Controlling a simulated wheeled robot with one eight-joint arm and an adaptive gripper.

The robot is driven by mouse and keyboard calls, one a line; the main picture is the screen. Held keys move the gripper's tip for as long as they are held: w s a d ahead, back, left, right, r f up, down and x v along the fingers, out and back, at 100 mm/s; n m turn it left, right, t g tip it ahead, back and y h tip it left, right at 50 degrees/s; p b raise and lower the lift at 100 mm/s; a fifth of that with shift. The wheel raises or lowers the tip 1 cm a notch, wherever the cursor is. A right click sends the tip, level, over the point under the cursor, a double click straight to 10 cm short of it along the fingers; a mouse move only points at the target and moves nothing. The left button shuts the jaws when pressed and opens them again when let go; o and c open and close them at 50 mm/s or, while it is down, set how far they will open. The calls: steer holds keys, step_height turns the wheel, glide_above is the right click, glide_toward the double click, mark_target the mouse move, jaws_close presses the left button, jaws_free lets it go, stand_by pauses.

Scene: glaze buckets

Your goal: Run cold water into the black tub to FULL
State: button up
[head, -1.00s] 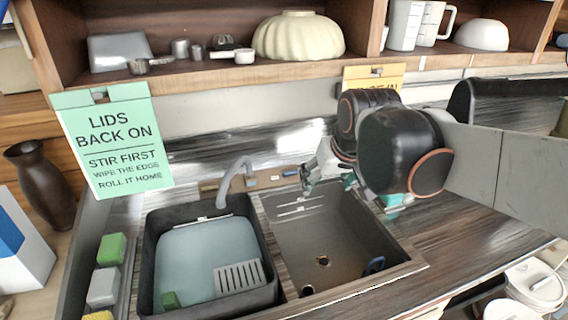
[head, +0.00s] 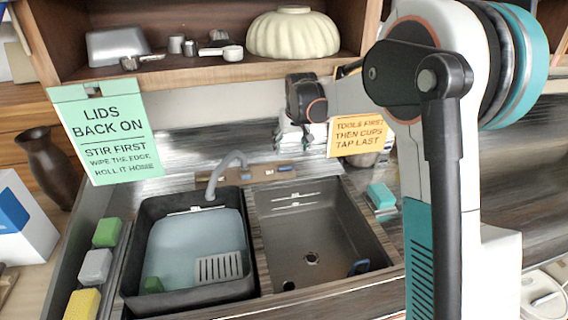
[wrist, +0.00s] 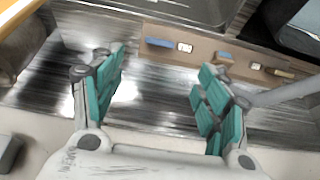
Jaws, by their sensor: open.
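The black tub (head: 133,250) stands in the left of the sink area, holding pale blue water (head: 185,243). A white mark (head: 196,209) shows on its back inner wall, close above the water; its lettering is too small to read. The grey spout (head: 214,182) arches over the tub's back edge. Behind the sink, a tan strip (head: 262,173) carries small blue levers and white labels; the wrist view shows a blue lever (wrist: 158,42), another (wrist: 223,55) and a brownish one (wrist: 284,73). My gripper (wrist: 165,65) is open and empty, near this strip.
Green, grey and yellow sponges (head: 95,266) line the left.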

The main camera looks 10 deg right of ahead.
mark_target(286, 167)
steer(key=b+x, duration=0.1)
steer(key=x, duration=0.4)
steer(key=b+x, duration=0.1)
steer(key=x, duration=0.4)
steer(key=b+x, duration=0.1)
steer(key=x, duration=0.4)
steer(key=shift+w+f, duration=0.2)
steer(key=shift+w, duration=0.25)
